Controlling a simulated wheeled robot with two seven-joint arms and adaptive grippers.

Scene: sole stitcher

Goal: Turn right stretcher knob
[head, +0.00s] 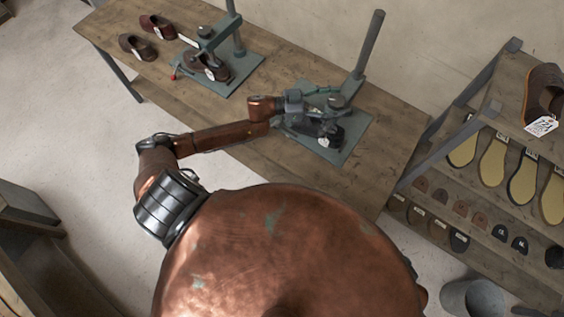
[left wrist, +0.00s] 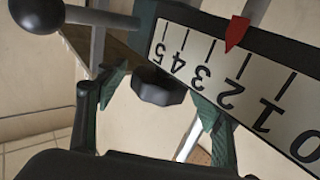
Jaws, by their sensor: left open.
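A dark lobed knob (left wrist: 157,87) shows in the left wrist view, below a pale numbered scale (left wrist: 262,92). A red pointer (left wrist: 237,34) stands over the scale near the 2 and 3 marks. My left gripper (left wrist: 152,112) is open, with one green-padded finger on each side of the knob in the picture. I cannot tell whether either finger touches it. In the head view, my left gripper (head: 311,116) is at the right stretcher stand (head: 345,140), largely covering the knob area. A dark shoe (head: 330,138) sits on that stand. My right gripper is not in view.
A dark ball-ended lever (left wrist: 38,14) is close to the left finger. A grey post (head: 369,45) rises behind the stand. Another stand (head: 234,72) and brown shoes (head: 137,46) occupy the bench's left part. A shelf (head: 478,112) with soles is at right.

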